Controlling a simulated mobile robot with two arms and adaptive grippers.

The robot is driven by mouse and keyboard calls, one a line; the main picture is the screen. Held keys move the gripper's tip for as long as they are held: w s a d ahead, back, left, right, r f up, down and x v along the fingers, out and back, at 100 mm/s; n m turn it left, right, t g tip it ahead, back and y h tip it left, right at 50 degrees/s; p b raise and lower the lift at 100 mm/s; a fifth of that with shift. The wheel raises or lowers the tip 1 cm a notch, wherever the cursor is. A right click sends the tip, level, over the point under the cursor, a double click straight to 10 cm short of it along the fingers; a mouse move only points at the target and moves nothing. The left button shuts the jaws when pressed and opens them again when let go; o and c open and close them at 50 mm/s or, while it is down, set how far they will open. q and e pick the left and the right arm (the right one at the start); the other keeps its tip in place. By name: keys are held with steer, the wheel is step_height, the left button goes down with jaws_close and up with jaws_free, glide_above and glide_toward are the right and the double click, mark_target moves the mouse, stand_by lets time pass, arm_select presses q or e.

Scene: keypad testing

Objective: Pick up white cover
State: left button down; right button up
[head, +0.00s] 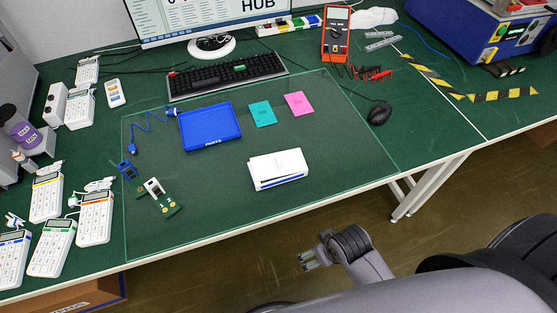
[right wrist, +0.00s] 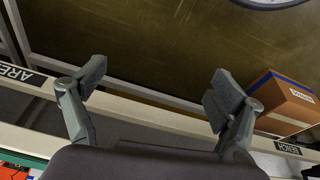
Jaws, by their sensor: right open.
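The cover is not seen there. My left gripper is not in view.
A blue tray (head: 210,127), teal card (head: 262,114), pink card (head: 299,104) and green circuit board (head: 165,203) lie on the mat. Several keypads (head: 95,217) stand at left. The mat right of the cover is clear.

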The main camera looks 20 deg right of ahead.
step_height(320, 180, up, 11)
steer(key=w+a+n+y, duration=0.1)
steer(key=w+a, duration=0.1)
steer(key=a, duration=0.1)
steer(key=w+a+r+n+y, duration=0.2)
steer(key=w+a+r+n, duration=0.3)
steer(key=w+a, duration=0.25)
step_height(320, 180, up, 15)
steer(key=n+g+h, duration=0.3)
steer(key=n, duration=0.6)
glide_above(280, 160)
step_height(280, 160, down, 12)
steer(key=shift+a+f+p, duration=0.1)
steer(key=shift+a+p, duration=0.05)
steer(key=shift+p, duration=0.9)
steer(key=shift+d+f+p, duration=0.2)
steer(key=shift+f+p, duration=0.3)
steer(key=shift+f, duration=2.05)
steer(key=shift+c, duration=0.5)
